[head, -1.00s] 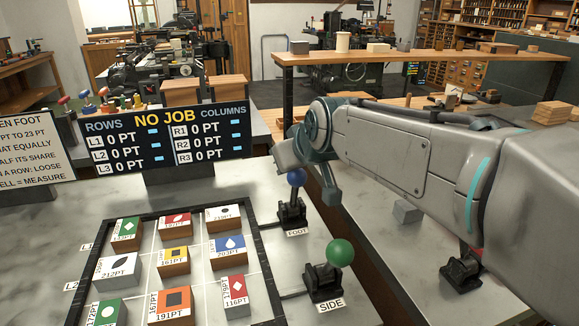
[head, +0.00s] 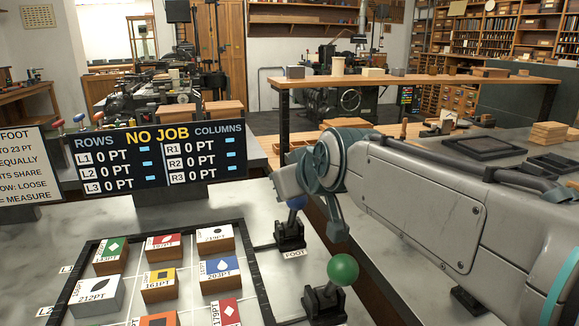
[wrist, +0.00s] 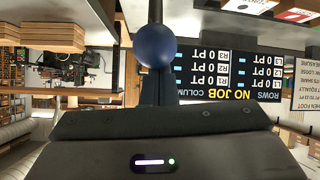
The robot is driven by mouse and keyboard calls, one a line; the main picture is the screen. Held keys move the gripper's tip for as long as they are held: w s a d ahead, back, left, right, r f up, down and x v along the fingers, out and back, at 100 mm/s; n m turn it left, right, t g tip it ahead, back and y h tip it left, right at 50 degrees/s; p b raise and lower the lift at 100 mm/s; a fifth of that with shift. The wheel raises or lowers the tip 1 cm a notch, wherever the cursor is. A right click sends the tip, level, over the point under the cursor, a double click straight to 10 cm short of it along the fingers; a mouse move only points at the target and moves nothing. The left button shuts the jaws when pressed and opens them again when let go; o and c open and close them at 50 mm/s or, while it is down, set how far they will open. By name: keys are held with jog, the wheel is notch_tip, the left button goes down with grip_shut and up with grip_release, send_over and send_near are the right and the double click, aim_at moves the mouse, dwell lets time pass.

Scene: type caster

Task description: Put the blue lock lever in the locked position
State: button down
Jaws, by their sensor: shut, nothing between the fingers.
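The blue lock lever has a blue ball knob (head: 296,202) on a black base labelled FOOT (head: 290,235), at the right edge of the marble bench. My gripper (head: 287,186) is at the knob and covers its upper part in the head view. In the wrist view, which is upside down, the blue knob (wrist: 154,46) is in front of my gripper (wrist: 158,88), with its dark stem running to the top edge. The fingers are shut with nothing between them. Whether they touch the knob I cannot tell.
A second lever with a green knob (head: 342,269) stands nearer on the bench, close below my arm. A black frame (head: 258,285) with several labelled blocks lies to the left. A display board (head: 160,157) reading NO JOB stands behind it.

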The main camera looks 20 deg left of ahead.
jog(key=shift+w, duration=0.1)
jog(key=shift+w+a+r+p, duration=0.15)
jog(key=shift+a+r+p, duration=0.1)
jog(key=shift+p, duration=0.15)
jog(key=s+d+r+p, duration=0.3)
jog(key=s+r, duration=0.2)
jog(key=r, duration=0.2)
jog(key=d+f+m+g+h+p, duration=0.1)
jog(key=d+f+m+h+p, duration=0.2)
jog(key=d, duration=0.5)
jog(key=d+f+m+g+h+p, duration=0.1)
jog(key=d+f+m+h+p, duration=0.15)
jog(key=d+p, duration=0.4)
jog(key=s+d+f+m+g+h+p, duration=0.1)
jog(key=s+d+f+m+g+p, duration=0.3)
jog(key=s+d+f, duration=0.3)
jog(key=s+d, duration=0.3)
jog(key=d, duration=0.3)
jog(key=shift+s+d+h, duration=0.3)
jog(key=shift+s+h, duration=0.05)
